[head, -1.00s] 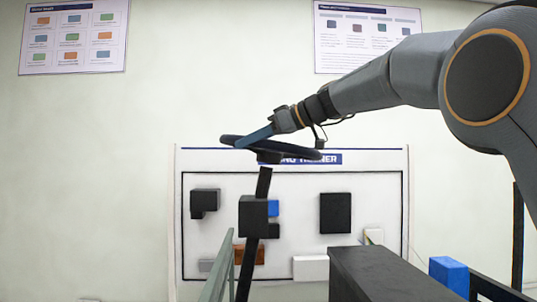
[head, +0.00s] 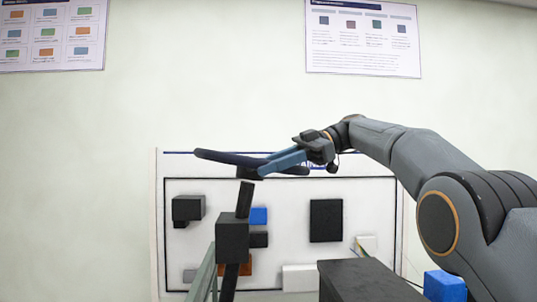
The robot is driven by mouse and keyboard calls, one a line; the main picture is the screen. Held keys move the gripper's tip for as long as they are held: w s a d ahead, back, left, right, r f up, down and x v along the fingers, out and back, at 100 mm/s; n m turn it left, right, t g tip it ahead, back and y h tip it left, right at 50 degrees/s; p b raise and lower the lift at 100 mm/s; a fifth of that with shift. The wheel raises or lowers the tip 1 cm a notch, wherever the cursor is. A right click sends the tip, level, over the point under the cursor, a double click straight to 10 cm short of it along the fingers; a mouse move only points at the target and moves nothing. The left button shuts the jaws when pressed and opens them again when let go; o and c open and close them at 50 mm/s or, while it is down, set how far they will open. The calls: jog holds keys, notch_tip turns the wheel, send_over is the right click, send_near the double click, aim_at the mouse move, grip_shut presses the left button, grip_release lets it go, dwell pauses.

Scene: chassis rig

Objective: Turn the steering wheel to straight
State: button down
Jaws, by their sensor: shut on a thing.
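The dark steering wheel (head: 222,157) is seen nearly edge-on in the head view, on top of a black tilted column (head: 245,197). My gripper (head: 264,169) reaches in from the right with its blue-grey fingers pointing left and slightly down. It is shut on the wheel, around the middle to right part. The exact contact is hard to see because the fingers cover part of the wheel. The wheel's spokes and its turn angle cannot be read from this low view.
A black box (head: 236,238) sits on the column. Behind stands a white panel (head: 285,190) with dark, blue and orange blocks. A black block (head: 362,282) and a blue block (head: 445,286) are at the lower right. A grey-green bar (head: 203,275) rises at lower left.

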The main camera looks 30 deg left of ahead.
jog(key=shift+w+d+f+n+g+h+p, duration=0.1)
jog(key=shift+w+d+n+g+h+p, duration=0.1)
jog(key=shift+w+n+g+h+p, duration=0.15)
dwell(0.3)
jog(key=c, duration=1.5)
grip_release()
jog(key=shift+c, duration=0.2)
